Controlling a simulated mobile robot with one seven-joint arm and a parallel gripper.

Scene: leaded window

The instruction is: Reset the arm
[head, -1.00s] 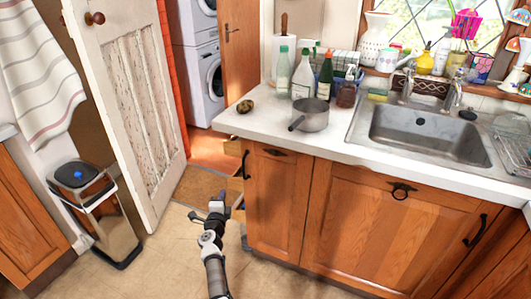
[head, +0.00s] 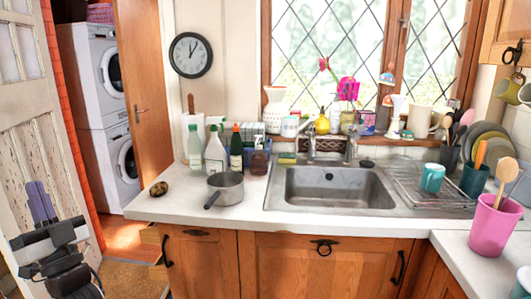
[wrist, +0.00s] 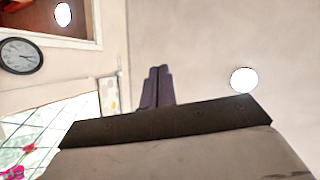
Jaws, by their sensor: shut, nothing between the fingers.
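My gripper (head: 41,203) is at the lower left of the head view, raised in front of the white panelled door (head: 20,125). Its purple-grey fingers point up and lie together with nothing between them. In the wrist view the fingers (wrist: 157,88) also show side by side, touching, against a plain pale surface. My gripper is apart from the counter and everything on it.
The white counter (head: 150,207) runs to the right, with a saucepan (head: 226,188), several bottles, and a sink (head: 335,186). A pink utensil pot (head: 494,226) stands at the right. Stacked white machines (head: 90,95) are beyond the doorway. A wall clock (head: 191,55) hangs at the back.

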